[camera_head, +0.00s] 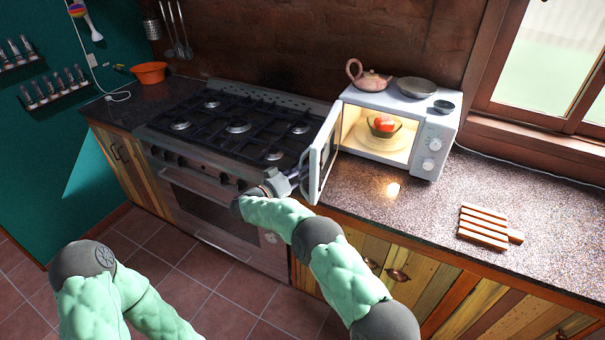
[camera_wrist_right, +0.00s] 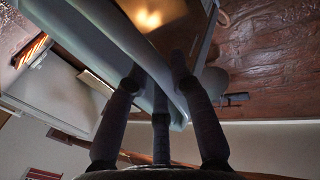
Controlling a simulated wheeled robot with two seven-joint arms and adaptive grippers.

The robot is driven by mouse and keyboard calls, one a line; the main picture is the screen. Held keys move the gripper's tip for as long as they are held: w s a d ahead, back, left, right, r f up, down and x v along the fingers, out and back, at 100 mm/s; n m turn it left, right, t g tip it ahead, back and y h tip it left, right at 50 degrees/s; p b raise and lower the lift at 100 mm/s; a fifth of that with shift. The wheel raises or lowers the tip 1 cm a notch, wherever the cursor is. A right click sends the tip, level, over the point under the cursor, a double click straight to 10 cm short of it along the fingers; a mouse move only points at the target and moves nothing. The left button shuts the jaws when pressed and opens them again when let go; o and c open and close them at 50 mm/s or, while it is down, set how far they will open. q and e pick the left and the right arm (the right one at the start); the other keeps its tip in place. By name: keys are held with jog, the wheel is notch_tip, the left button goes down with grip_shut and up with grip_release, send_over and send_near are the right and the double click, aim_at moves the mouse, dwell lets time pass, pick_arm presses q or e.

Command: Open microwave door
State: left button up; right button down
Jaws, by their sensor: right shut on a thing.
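The white microwave (camera_head: 433,128) stands on the counter right of the stove. Its door (camera_head: 324,150) is swung wide open toward the left front, and the lit inside shows a bowl (camera_head: 383,127) with something red on a turntable. My right gripper (camera_head: 287,180) is at the outer side of the door. In the right wrist view the fingers of the right gripper (camera_wrist_right: 160,78) are shut on the pale door edge (camera_wrist_right: 97,42); the exact contact and the handle are hard to make out. My left arm shows at the lower left, with its gripper out of view.
A wooden slatted board (camera_head: 488,226) lies on the counter (camera_head: 420,215). The gas stove (camera_head: 235,128) is left of the door.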

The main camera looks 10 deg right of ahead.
jog(key=shift+a, duration=0.1)
jog(key=c, duration=1.1)
grip_release()
jog(key=v, duration=1.2)
jog(key=shift+f, duration=0.1)
